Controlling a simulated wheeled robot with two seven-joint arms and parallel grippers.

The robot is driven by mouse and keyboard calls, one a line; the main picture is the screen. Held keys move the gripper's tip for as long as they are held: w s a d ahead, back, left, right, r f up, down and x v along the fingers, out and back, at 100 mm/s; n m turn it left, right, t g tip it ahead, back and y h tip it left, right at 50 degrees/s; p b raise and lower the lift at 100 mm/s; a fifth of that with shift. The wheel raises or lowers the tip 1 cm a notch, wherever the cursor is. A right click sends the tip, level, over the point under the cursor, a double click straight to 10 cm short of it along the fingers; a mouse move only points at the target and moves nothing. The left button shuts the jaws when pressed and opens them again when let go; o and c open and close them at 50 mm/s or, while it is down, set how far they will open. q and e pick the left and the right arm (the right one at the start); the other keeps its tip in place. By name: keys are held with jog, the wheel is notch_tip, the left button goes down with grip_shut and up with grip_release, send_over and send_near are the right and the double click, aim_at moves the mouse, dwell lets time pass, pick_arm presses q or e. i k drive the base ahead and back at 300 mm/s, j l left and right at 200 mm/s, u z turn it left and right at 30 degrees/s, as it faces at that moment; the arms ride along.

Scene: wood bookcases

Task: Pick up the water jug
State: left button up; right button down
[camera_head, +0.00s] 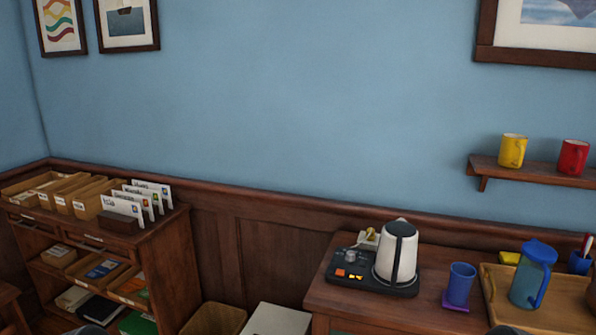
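The water jug (529,283) is a translucent blue pitcher with a lid and a blue handle. It stands upright on a wooden tray (489,293) at the right of the camera_head view. Its handle is on the right side, turned toward me. Neither of my grippers shows. Only small dark rounded shapes, whose identity I cannot tell, show at the bottom edge.
A blue cup (460,284) on a purple coaster (456,306) stands left of the tray. A white kettle (394,252) sits on a black base (366,288). A pen cup (579,263) is behind the jug. A shelf (535,172) with two mugs hangs above.

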aim_at(538, 260)
jog(key=z, duration=1.35)
